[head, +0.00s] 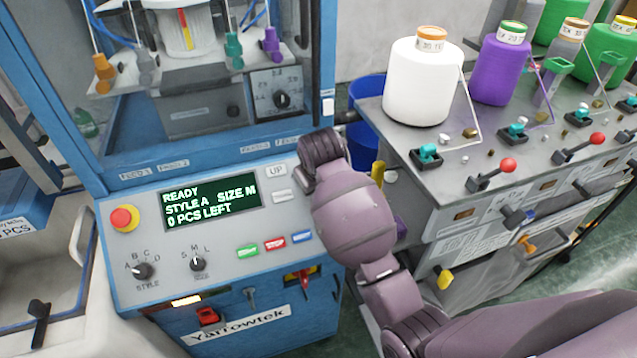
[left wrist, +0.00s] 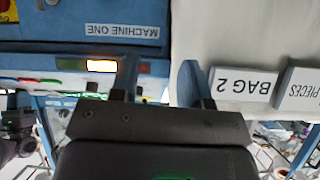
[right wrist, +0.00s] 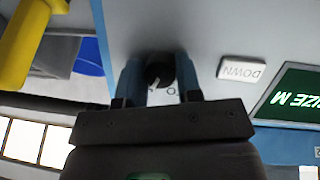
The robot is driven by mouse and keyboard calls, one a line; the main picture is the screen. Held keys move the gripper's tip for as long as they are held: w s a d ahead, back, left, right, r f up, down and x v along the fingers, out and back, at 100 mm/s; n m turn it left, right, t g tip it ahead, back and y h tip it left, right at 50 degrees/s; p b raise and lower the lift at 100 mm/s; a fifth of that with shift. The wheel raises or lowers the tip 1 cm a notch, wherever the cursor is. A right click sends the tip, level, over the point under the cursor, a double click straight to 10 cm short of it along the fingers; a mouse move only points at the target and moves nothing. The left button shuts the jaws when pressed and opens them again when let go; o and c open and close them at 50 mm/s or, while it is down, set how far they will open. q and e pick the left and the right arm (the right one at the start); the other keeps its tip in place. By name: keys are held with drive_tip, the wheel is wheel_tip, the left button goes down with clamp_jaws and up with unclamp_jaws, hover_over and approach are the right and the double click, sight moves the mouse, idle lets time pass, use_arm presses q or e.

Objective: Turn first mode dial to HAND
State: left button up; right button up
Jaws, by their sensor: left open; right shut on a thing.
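The first mode dial (right wrist: 158,75) is a black round knob with a pale pointer line, on a light panel of the blue-framed knitting machine. In the right wrist view it sits between the fingers of my right gripper (right wrist: 160,84), which is shut on it. Part of a letter shows beside the knob; the rest of its labels are hidden by the fingers. In the head view my right arm covers the dial. My left gripper (left wrist: 158,82) is open and empty, before a MACHINE ONE label and a pale surface; it is outside the head view.
The control panel has a display (head: 212,202), a DOWN button (right wrist: 241,69), a red stop button (head: 124,218), a style dial (head: 142,270) and a size dial (head: 197,264). A yarn bench with a white cone (head: 423,85) and several red-knobbed levers stands right. A blue bin (head: 368,95) is between.

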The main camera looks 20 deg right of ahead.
drive_tip(key=shift+r+m, duration=0.2)
drive_tip(key=shift+m, duration=0.4)
drive_tip(key=o, duration=0.9)
drive_tip(key=shift+f, duration=0.1)
drive_tip(key=v, duration=1)
drive_tip(key=shift+s+d+r, duration=0.15)
drive_tip(key=shift+s+r, duration=0.05)
drive_tip(key=shift+r, duration=0.2)
